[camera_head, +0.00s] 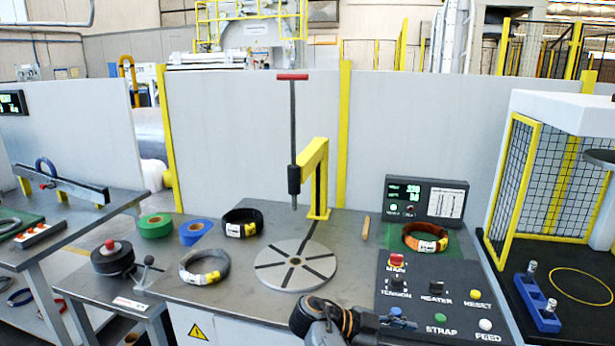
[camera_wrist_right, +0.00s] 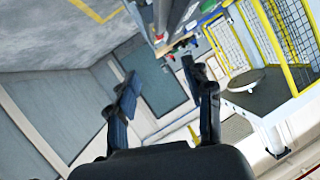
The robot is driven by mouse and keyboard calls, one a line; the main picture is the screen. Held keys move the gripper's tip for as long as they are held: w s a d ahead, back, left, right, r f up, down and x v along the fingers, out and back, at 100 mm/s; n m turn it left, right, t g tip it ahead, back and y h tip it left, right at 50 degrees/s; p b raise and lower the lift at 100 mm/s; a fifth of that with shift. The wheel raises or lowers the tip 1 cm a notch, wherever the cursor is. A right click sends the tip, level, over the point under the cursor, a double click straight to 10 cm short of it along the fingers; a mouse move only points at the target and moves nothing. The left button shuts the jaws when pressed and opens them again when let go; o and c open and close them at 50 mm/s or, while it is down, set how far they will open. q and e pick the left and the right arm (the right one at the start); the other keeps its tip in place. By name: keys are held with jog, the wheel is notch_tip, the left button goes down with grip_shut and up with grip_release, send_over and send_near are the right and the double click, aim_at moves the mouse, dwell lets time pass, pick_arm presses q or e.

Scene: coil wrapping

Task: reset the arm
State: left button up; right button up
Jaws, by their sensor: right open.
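My right gripper (camera_wrist_right: 160,70) shows in the right wrist view with its two dark fingers spread apart and nothing between them. It hangs clear of the floor, and the work table and a yellow-framed mesh cage appear beyond it. In the head view a dark part of my arm (camera_head: 335,322) shows at the bottom middle, in front of the table's near edge. My left gripper is in neither view.
A round slotted turntable (camera_head: 296,265) sits mid-table under a yellow post (camera_head: 319,180). Coils (camera_head: 204,267) and tape rolls (camera_head: 156,226) lie to its left. An orange coil (camera_head: 425,237) and a button panel (camera_head: 440,300) are to its right. The mesh cage (camera_head: 545,180) stands far right.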

jog(key=s+d+f+n+y, duration=0.15)
jog(key=s+f+n, duration=0.3)
jog(key=f, duration=0.75)
jog(key=s+f+n+t+y, duration=0.1)
jog(key=s+f+n+y, duration=0.3)
jog(key=f, duration=0.7)
jog(key=s+f+n+y, duration=0.1)
jog(key=s+f+n, duration=0.35)
jog(key=f, duration=0.75)
jog(key=s+f+n+y, duration=0.2)
jog(key=s+f, duration=0.4)
jog(key=s, duration=0.6)
jog(key=s+d+f+n+y, duration=0.1)
jog(key=s+f+n+y, duration=0.2)
jog(key=s, duration=0.9)
jog(key=s+f+n+y, duration=0.2)
jog(key=s+f+n, duration=0.3)
jog(key=s+f, duration=0.6)
jog(key=shift+s+d+f+n, duration=0.25)
jog(key=shift+s+n, duration=0.15)
jog(key=shift+s, duration=0.65)
